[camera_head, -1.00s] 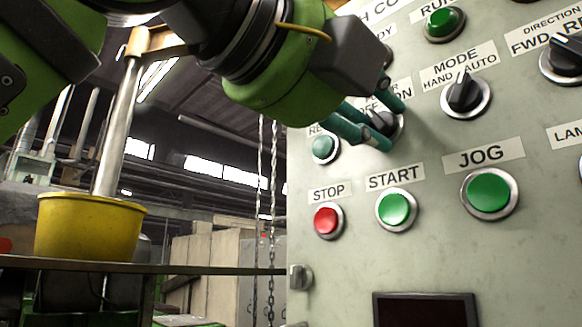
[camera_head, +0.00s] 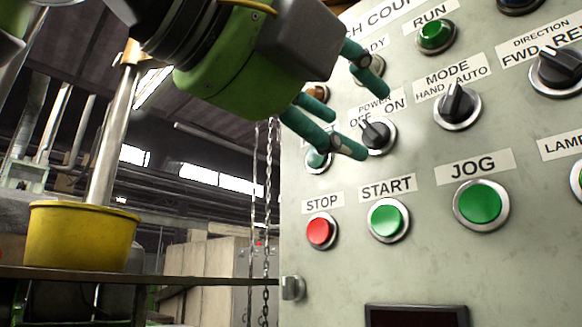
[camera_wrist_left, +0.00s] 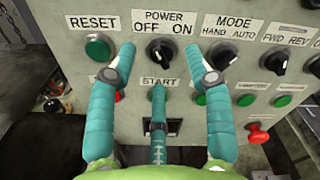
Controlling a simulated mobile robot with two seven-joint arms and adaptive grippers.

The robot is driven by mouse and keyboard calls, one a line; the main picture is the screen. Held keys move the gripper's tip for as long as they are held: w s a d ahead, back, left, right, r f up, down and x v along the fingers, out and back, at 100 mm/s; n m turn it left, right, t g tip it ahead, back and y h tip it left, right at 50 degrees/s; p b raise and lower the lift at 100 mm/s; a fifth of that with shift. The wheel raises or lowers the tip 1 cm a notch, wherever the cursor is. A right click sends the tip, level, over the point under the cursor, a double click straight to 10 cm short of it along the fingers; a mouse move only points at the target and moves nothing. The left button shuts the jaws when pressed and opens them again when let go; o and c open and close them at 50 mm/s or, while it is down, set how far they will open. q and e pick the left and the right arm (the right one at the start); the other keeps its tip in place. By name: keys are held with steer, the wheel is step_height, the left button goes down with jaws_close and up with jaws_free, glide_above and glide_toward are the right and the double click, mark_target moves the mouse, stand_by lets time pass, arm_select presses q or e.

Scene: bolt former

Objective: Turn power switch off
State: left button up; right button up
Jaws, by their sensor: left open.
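My left gripper (camera_head: 358,118) has teal fingers, spread open and empty, in front of the panel around the switch's upper left. In the wrist view the fingers (camera_wrist_left: 160,65) frame the knob, apart from it. I cannot judge the exact gap to the panel. My right gripper is not in view.
Close around the switch are a green reset button (camera_wrist_left: 97,46), the mode knob (camera_head: 458,105), a red stop button (camera_head: 320,231) and a green start button (camera_head: 388,219). A yellow bucket (camera_head: 80,238) stands on a ledge at the left.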

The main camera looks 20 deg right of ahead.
arm_select(q)
steer(key=v, duration=0.9)
steer(key=shift+a, duration=0.1)
